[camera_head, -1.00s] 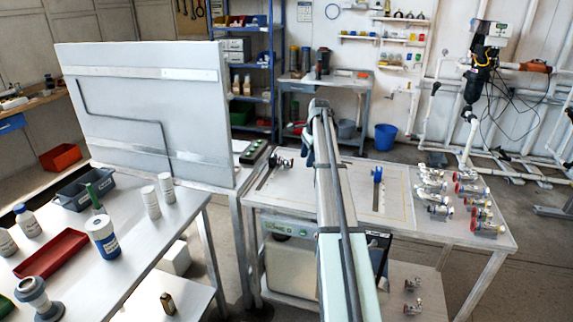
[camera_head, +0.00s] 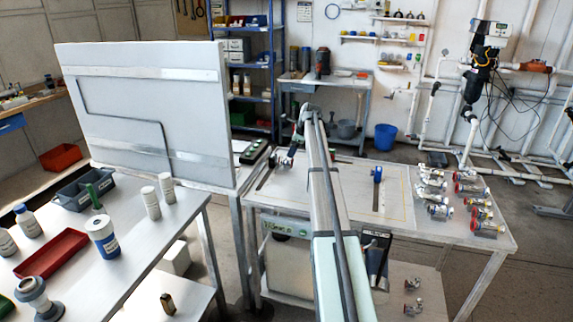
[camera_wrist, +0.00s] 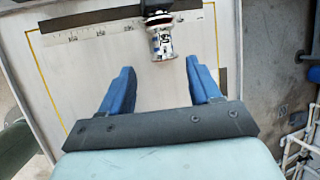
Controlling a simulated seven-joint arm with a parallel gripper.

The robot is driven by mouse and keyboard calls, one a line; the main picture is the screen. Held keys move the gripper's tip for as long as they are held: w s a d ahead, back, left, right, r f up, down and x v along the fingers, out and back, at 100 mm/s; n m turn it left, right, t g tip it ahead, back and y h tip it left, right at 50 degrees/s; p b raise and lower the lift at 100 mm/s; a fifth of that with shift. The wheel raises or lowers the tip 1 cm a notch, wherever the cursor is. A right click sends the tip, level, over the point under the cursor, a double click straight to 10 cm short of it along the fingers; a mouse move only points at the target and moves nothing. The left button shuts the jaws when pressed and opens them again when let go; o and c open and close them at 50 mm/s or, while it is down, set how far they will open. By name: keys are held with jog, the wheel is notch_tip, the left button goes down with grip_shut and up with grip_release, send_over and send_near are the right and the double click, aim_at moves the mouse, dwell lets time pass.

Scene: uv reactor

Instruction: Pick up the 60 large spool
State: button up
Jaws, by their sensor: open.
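My gripper (camera_wrist: 156,66) is open in the wrist view, its two blue fingers spread apart with nothing between their tips. A shiny metal cylindrical piece (camera_wrist: 161,42) with dark markings stands just ahead of the fingertips, joined to a black part above it. I cannot read the markings well enough to tell whether it is the 60 large spool. In the head view, several metal fittings (camera_head: 437,200) with red or blue parts sit at the right of the work table (camera_head: 345,222). My arm hides part of the table there.
A large grey panel (camera_head: 140,110) rises to the left. The left bench (camera_head: 150,235) holds bottles and a red tray (camera_head: 50,254).

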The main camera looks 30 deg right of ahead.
aim_at(287, 160)
jog(key=x, duration=1)
jog(key=shift+w+d, duration=0.1)
jog(key=shift+w, duration=0.1)
jog(key=shift+c, duration=0.4)
jog(key=shift+r, duration=0.1)
grip_shut()
